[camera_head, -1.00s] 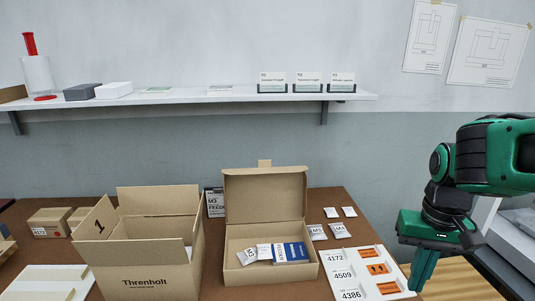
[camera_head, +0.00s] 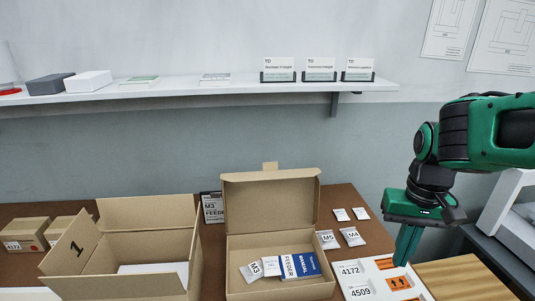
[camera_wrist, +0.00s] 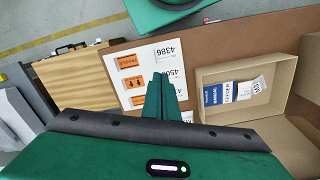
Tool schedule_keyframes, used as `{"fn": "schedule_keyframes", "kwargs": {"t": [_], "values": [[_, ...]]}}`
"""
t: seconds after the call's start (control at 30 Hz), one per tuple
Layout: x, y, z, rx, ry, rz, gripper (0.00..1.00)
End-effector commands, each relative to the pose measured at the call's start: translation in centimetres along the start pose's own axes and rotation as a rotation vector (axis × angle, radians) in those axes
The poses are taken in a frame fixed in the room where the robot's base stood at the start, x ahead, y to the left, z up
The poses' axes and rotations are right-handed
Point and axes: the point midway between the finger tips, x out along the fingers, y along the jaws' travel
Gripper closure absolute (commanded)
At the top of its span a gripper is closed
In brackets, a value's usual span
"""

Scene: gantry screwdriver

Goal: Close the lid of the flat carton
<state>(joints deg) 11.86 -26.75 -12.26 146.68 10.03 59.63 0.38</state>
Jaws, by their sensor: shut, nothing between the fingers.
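The flat carton (camera_head: 229,268) stands on the brown table, with its lid (camera_head: 270,205) raised upright at the back and a small tab on the lid's top edge. Inside lie a blue manual (camera_head: 299,265) and several white packets, one marked M3. The carton also shows at the right of the wrist view (camera_wrist: 211,111). My gripper (camera_head: 404,262) is shut and empty, pointing down to the right of the carton, near the white label sheet. In the wrist view my closed fingers (camera_wrist: 160,85) appear over the sheet, apart from the carton.
A larger open box (camera_head: 70,275) stands left of the carton. Small packets (camera_head: 350,236) lie to its right, and the label sheet (camera_head: 357,285) lies in front of them. A shelf (camera_head: 200,90) with cards runs along the wall above. A wooden board (camera_head: 462,276) is at the right.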

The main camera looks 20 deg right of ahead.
Motion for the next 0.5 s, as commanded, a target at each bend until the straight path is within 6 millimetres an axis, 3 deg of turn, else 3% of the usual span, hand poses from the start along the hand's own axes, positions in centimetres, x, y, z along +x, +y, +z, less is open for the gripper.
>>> {"fn": "schedule_keyframes", "kwargs": {"t": [0.13, 0.23, 0.37, 0.5], "values": [[-0.7, 0.4, 0.6, -0.005, 0.013, -0.006, 1.00], [-2.0, -0.3, -1.0, -0.019, 0.024, -0.004, 1.00], [-5.2, -3.0, -6.0, -0.061, 0.048, 0.005, 1.00], [-9.7, -8.8, -12.4, -0.128, 0.088, 0.009, 1.00]]}}
